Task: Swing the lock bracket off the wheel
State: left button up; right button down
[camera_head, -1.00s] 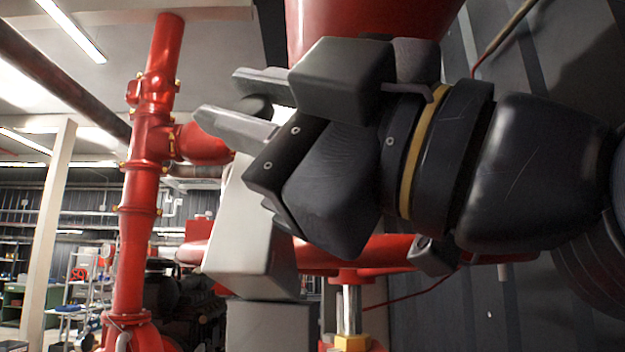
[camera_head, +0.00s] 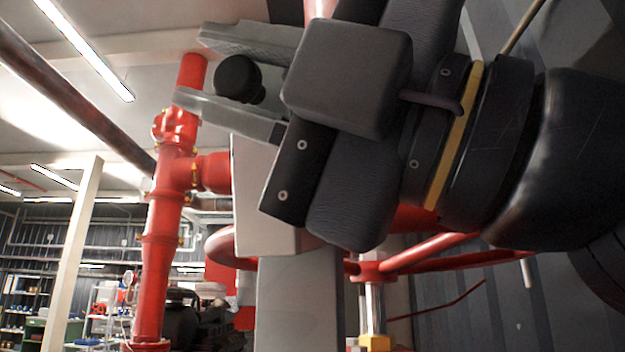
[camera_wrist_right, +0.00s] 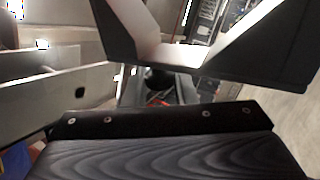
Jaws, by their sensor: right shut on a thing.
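My right gripper (camera_head: 225,72) comes in from the right in the head view. Its two fingers lie on either side of a round black knob (camera_head: 238,80) and are shut on it. The knob also shows between the fingers in the right wrist view (camera_wrist_right: 157,78). A pale grey block, apparently the lock bracket (camera_head: 262,195), stands just below the gripper, nearly upright above a grey post (camera_head: 300,300). The gripper hides its upper part, so how the knob joins it cannot be seen. Part of a red ring, apparently the wheel (camera_head: 222,246), shows behind the bracket. My left gripper is not in view.
A thick red pipe with flanges (camera_head: 165,235) stands to the left, behind the bracket. A dark ribbed wall (camera_head: 460,300) closes the right side. Shelves stand far back left.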

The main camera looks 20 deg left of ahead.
dwell(0.4)
jog(key=c, duration=1.2)
grip_release()
jog(key=b+v, duration=0.4)
jog(key=v, duration=0.3)
jog(key=shift+a+f, duration=0.1)
jog(key=shift+d+f+b, duration=0.1)
jog(key=shift+d+b, duration=0.25)
jog(key=shift+d, duration=0.15)
